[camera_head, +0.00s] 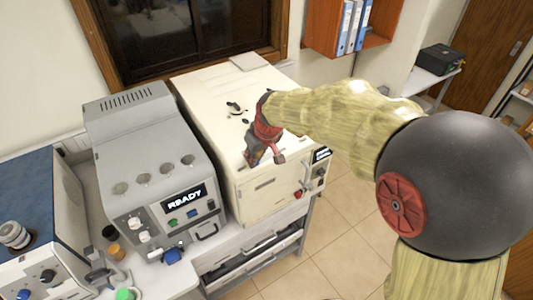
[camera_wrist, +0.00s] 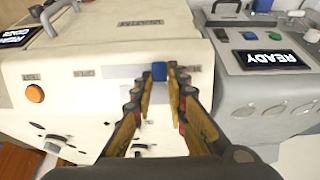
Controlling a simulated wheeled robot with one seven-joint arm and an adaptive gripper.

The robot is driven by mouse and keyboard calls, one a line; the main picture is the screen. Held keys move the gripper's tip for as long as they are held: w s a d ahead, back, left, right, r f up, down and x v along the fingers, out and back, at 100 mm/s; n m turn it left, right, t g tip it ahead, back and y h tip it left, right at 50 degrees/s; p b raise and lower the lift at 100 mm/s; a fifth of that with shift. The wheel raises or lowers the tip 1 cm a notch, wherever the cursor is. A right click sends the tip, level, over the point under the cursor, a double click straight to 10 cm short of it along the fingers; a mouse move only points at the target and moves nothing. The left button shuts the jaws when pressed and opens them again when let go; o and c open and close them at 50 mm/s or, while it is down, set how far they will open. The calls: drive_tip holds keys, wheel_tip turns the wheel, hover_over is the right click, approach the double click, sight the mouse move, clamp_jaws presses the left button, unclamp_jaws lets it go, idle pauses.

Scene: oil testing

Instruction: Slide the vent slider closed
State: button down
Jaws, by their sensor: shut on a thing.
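The vent slider shows in the wrist view as a small blue knob (camera_wrist: 159,71) on a pale strip on the cream machine (camera_wrist: 90,45). My gripper (camera_wrist: 160,82) has its two fingertips on either side of the knob, shut on it. The fingers hide part of the strip. In the head view my gripper (camera_head: 262,153) reaches down to the front top edge of the cream machine (camera_head: 215,100), and the knob is hidden behind it.
A grey machine (camera_head: 150,150) with a READY display stands beside the cream one. A blue-topped machine (camera_head: 35,210) stands at the far left. An orange button (camera_wrist: 35,93) and dark knobs (camera_wrist: 57,139) are on the cream machine. Open floor (camera_head: 345,215) lies to its right.

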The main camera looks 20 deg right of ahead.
drive_tip(key=shift+a, duration=0.1)
drive_tip(key=c, duration=2.2)
unclamp_jaws()
drive_tip(key=shift+o, duration=1.4)
drive_tip(key=shift+s+a, duration=0.1)
drive_tip(key=shift+a, duration=0.1)
drive_tip(key=shift+o, duration=0.8)
drive_tip(key=v, duration=1.2)
drive_tip(key=shift+d, duration=0.1)
drive_tip(key=s+d+f+m+b, duration=0.1)
drive_tip(key=s+d+f+b, duration=0.2)
drive_tip(key=s+f+b, duration=0.7)
drive_tip(key=s+d+f+m+t+h+b, duration=0.1)
drive_tip(key=s+d+f+m+b, duration=0.1)
drive_tip(key=s+f+b, duration=0.9)
drive_tip(key=s+d+f, duration=0.1)
drive_tip(key=s, duration=0.2)
drive_tip(key=shift+s+f+m, duration=0.15)
drive_tip(key=shift+s+m, duration=0.1)
drive_tip(key=shift+m, duration=0.05)
